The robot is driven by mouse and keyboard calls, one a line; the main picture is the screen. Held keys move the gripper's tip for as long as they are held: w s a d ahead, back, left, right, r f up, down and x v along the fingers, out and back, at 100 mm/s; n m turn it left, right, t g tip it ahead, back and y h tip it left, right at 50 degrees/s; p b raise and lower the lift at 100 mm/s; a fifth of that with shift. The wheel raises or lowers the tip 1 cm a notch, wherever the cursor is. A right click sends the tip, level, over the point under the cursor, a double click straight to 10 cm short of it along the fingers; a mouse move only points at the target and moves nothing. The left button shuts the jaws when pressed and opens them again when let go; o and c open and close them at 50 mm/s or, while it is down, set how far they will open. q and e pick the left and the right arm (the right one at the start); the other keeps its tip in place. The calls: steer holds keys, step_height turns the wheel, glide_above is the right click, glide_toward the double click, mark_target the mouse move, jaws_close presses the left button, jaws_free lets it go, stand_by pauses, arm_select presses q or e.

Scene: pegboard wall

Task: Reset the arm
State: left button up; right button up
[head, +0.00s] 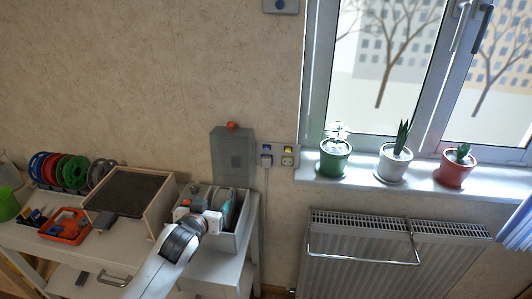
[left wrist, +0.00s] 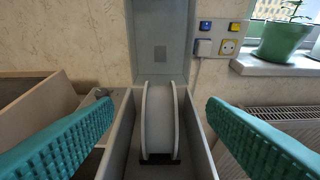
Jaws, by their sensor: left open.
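My left arm (head: 172,255) reaches up from the bottom of the head view. My left gripper (head: 217,214) is over a grey open box at the right end of the white table. In the left wrist view its two teal ribbed fingers (left wrist: 160,108) are spread wide apart. A pale grey rounded, wheel-like part (left wrist: 159,118) stands in the grey box (left wrist: 206,146), in the gap between the fingers as seen from the wrist. Neither finger visibly touches it. My right gripper is in neither view.
A grey upright panel (head: 232,158) stands against the wall behind the box. A wooden-sided tray (head: 160,208), a red-orange bin (head: 66,226) and coloured spools (head: 75,172) are to the left. A radiator (head: 390,255) and potted plants on the windowsill (head: 420,187) are to the right.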

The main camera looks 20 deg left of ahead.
arm_select(q)
steer(key=s+d+f+m+g+h, duration=0.1)
steer(key=s+d+f+m+g, duration=0.25)
steer(key=s, duration=0.55)
steer(key=s+d+f+g+h, duration=0.1)
steer(key=s+d+f+g, duration=0.25)
steer(key=s+d, duration=0.45)
steer(key=s+d+f+m+g+h, duration=0.1)
steer(key=s+d+f+g, duration=0.25)
steer(key=s, duration=0.65)
steer(key=s+f+x, duration=0.1)
steer(key=s+x, duration=0.2)
steer(key=x, duration=1)
steer(key=s+x, duration=0.3)
steer(key=x, duration=1)
steer(key=s+a+f+g, duration=0.1)
steer(key=s+a+f, duration=0.2)
steer(key=s+f, duration=1.3)
steer(key=shift+s+f+g, duration=0.2)
steer(key=shift+s+g, duration=0.15)
steer(key=shift+s, duration=0.05)
